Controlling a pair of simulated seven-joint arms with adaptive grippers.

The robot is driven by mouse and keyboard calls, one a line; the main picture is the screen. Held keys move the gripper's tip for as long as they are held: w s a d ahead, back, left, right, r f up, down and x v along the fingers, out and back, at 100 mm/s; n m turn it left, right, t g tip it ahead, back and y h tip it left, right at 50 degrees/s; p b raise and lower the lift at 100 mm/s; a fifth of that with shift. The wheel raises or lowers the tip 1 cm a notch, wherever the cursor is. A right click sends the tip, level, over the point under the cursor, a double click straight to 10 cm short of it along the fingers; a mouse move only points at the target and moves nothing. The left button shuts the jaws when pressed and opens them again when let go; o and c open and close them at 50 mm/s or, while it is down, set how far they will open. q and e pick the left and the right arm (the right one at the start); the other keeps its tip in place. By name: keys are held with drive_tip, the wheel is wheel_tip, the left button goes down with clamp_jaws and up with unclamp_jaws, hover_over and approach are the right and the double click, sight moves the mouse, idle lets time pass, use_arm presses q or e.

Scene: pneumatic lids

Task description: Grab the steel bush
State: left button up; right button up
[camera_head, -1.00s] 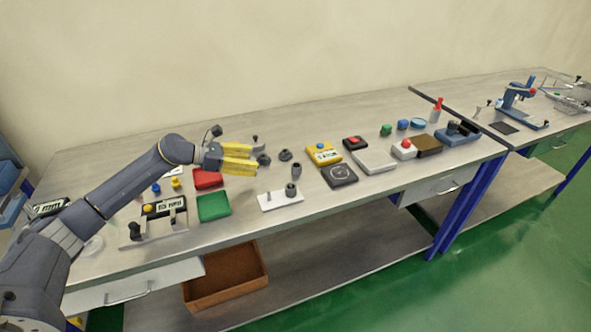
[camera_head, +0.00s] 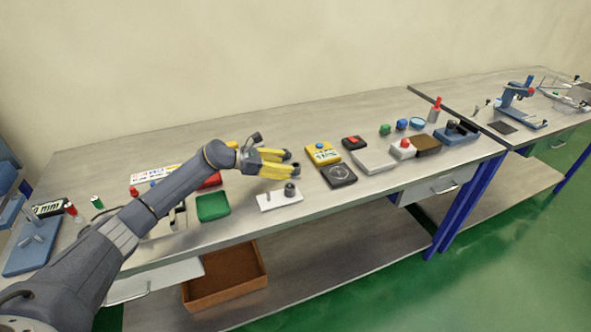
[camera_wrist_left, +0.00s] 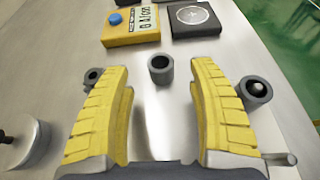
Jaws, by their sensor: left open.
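A grey hollow steel bush (camera_wrist_left: 161,68) stands upright on the table in the left wrist view. It sits ahead between the tips of my left gripper's yellow fingers, with a gap on each side. In the head view my left gripper (camera_head: 290,162) is open, low over the table, and hides that bush. A smaller grey part (camera_wrist_left: 92,78) is beside the left finger. My right gripper is not seen.
A yellow box (camera_head: 323,153) with a blue button and a black dial box (camera_head: 339,175) stand just beyond the gripper. A green tray (camera_head: 212,207) is left of the white plate. A round metal part (camera_wrist_left: 25,145) is at lower left in the wrist view.

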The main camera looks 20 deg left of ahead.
sight(299, 166)
use_arm(q)
drive_tip(key=shift+x, duration=2.4)
clamp_jaws()
